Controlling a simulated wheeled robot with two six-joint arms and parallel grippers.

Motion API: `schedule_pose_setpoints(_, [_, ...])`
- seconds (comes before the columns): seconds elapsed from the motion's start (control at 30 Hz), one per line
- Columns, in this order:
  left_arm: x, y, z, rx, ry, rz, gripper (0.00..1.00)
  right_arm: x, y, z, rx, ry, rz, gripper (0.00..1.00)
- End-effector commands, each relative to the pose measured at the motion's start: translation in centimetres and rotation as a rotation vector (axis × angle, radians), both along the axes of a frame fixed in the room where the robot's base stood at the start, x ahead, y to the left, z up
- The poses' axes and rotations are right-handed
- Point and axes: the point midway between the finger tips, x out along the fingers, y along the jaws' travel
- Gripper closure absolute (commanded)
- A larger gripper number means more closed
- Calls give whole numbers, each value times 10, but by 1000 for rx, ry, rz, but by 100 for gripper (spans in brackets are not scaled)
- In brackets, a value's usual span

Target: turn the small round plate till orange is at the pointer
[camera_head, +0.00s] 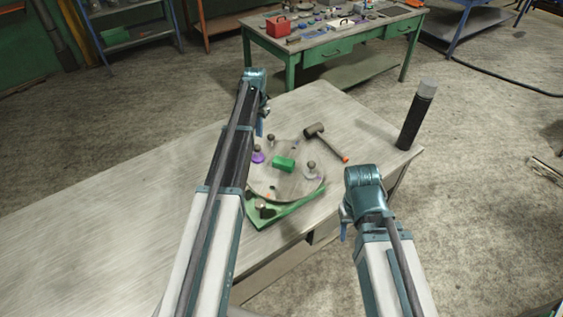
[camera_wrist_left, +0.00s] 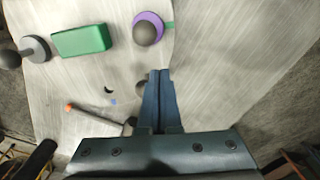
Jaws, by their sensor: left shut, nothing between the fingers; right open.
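The small round plate (camera_head: 290,185) lies on a workbench, with upright round-headed knobs around its rim and a green block (camera_head: 283,164) at its middle. One knob has a purple base (camera_head: 258,157), another a grey base (camera_head: 311,172). A green base (camera_head: 290,213) shows under the plate's near edge. My left gripper (camera_wrist_left: 160,75) is shut and empty, beside a dark knob (camera_wrist_left: 141,88) and below the purple-based knob (camera_wrist_left: 148,30). My right gripper (camera_head: 344,230) is open, right of the plate. I cannot make out the pointer.
A hammer (camera_head: 325,140) lies behind the plate on the right. A dark cylinder with a grey top (camera_head: 416,115) stands at the bench's right edge. The left part of the bench (camera_head: 110,220) is clear. A green table (camera_head: 310,55) stands further back.

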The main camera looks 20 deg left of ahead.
Motion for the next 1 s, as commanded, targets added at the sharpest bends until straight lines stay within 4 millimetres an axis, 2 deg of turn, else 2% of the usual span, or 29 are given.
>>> schedule_pose_setpoints(0.03, [0,0,10,0,0,0,100,0,0,10,0,0,-1,50])
schedule_pose_setpoints(0.4, [0,0,43,0,0,0,100,0,0,43,2,0,-9,50])
schedule_pose_setpoints(0.9, [0,0,42,0,0,0,100,0,0,42,2,0,-10,50])
schedule_pose_setpoints(1.0, [-7,-11,38,1,2,-6,100,0,0,38,2,0,-10,50])
